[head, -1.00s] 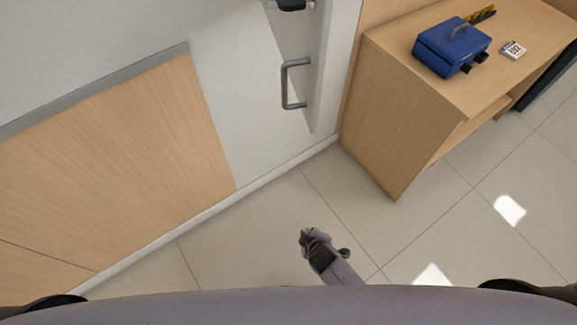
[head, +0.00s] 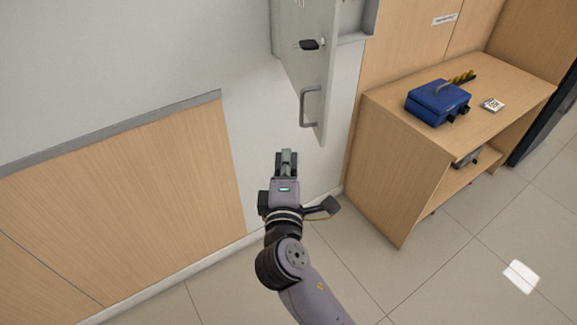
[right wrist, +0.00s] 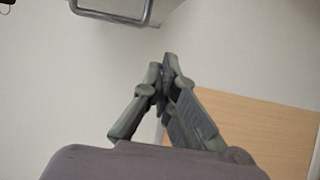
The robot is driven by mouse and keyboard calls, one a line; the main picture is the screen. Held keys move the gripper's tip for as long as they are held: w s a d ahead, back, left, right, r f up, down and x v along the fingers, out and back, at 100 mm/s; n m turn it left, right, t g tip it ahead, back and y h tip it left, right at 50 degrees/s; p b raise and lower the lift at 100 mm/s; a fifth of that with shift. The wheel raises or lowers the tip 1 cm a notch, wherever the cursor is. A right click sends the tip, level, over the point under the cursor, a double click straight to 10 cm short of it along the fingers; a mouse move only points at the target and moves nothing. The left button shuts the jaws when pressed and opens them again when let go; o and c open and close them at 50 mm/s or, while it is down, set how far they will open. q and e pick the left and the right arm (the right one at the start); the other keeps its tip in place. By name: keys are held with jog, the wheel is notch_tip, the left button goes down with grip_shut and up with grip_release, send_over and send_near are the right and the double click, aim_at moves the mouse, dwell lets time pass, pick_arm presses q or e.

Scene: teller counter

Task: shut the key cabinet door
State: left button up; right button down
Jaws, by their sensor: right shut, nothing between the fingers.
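The key cabinet door (head: 305,72) is a grey panel that stands open, swung out from the wall cabinet (head: 357,22). It carries a grey bar handle (head: 304,107) near its lower edge and a dark latch or key (head: 310,44) above that. In the right wrist view the handle (right wrist: 112,17) shows at the top edge. My right gripper (head: 287,154) is shut and empty, below and a little left of the handle, apart from it. Its closed fingers show in the right wrist view (right wrist: 166,70). My left gripper is not in view.
A wood wall panel (head: 120,200) is at the left. The tiled floor (head: 450,285) in front is clear.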

jog(key=w+d+p, duration=0.3)
jog(key=w, duration=0.3)
jog(key=shift+d, duration=0.35)
jog(key=shift+w, duration=0.1)
